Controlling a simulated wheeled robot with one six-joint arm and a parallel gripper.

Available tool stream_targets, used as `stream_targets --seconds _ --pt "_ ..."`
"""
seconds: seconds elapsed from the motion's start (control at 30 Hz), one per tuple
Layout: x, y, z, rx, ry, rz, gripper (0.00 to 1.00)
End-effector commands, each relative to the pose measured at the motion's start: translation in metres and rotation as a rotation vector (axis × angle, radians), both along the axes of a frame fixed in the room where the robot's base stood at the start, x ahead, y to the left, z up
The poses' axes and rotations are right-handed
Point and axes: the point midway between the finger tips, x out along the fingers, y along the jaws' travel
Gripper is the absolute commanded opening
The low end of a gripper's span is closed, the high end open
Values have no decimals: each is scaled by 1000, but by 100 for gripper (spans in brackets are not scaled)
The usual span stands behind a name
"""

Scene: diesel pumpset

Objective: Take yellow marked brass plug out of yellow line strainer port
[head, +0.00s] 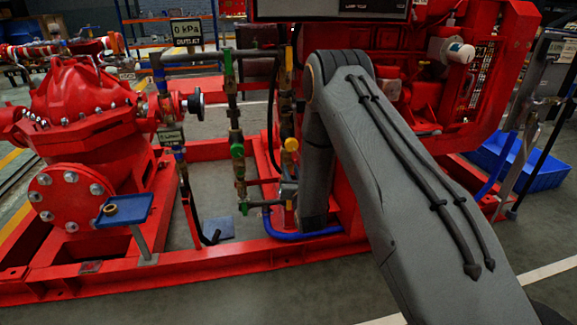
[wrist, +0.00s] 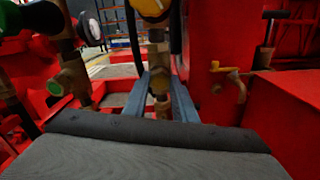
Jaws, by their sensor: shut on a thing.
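My gripper (wrist: 160,88) is in the lower middle of the wrist view, its two blue-grey fingers on either side of a small brass piece. It is shut on this piece, which appears to be the yellow marked brass plug (wrist: 160,83). The yellow line, with a yellow knob (wrist: 152,7) and brass fittings below it, stands directly beyond the fingers. The strainer port is largely hidden behind the fingers and plug, so I cannot tell whether the plug is seated or clear of it. In the head view the yellow knob (head: 291,144) shows beside my arm, which covers much of the area.
A green-handled line (head: 237,150) stands close left of the yellow one. A blue stand (head: 124,209) holding a brass ring is at the left. A red engine (head: 440,80) and red frame rail (head: 160,275) surround the work area. A small yellow-handled valve (wrist: 228,72) is at right.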

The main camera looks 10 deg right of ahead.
Motion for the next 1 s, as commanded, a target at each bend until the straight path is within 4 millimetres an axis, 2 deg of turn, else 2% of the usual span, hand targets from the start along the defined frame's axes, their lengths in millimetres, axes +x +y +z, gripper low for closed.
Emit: stream_targets --seconds 1.0 --pt "-14 0 0 0 1 0 0"
